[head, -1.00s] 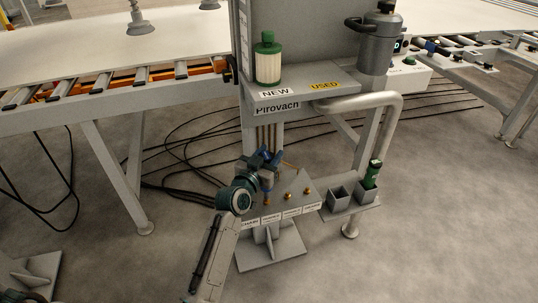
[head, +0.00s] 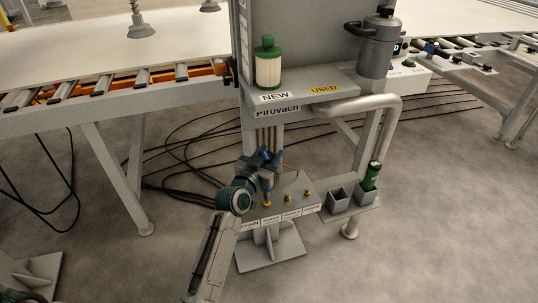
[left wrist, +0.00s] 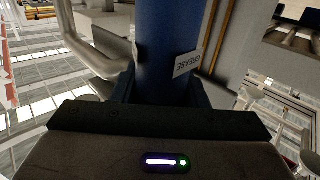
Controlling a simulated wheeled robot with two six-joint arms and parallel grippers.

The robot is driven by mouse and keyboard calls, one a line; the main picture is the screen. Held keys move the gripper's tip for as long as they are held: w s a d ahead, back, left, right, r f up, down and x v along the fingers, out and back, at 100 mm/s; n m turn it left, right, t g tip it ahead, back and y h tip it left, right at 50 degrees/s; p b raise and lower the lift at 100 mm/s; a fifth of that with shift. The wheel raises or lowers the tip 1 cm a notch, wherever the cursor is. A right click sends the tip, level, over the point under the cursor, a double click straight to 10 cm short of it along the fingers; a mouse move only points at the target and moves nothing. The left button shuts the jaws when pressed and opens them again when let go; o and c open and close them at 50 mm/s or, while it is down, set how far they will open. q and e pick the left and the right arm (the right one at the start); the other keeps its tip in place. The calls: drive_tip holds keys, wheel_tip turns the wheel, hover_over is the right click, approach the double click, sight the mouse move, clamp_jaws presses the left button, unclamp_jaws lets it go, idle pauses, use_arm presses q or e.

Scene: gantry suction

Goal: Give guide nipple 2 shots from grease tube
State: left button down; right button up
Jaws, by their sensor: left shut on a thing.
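My left gripper (head: 266,165) is shut on the blue grease tube (head: 267,181), held over the labelled nipple block (head: 300,196) at its left end. In the left wrist view the grease tube (left wrist: 171,50) fills the space between the fingers, and its "GREASE" label shows. Below the tube is a brass nipple (head: 267,203); I cannot tell whether the tip touches it. Two more brass nipples (head: 289,195) (head: 306,192) stand to the right, clear of the tube. The labels along the block's front are too small to read surely. My right gripper is not in view.
Two grey holders (head: 338,197) stand right of the block, one empty, the other with a green tube (head: 372,175). A grey pipe (head: 392,125) curves down at right.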

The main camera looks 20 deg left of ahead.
use_arm(q)
drive_tip(key=shift+r+p, duration=2.25)
drive_tip(key=shift+r, duration=0.4)
drive_tip(key=shift+f, duration=0.1)
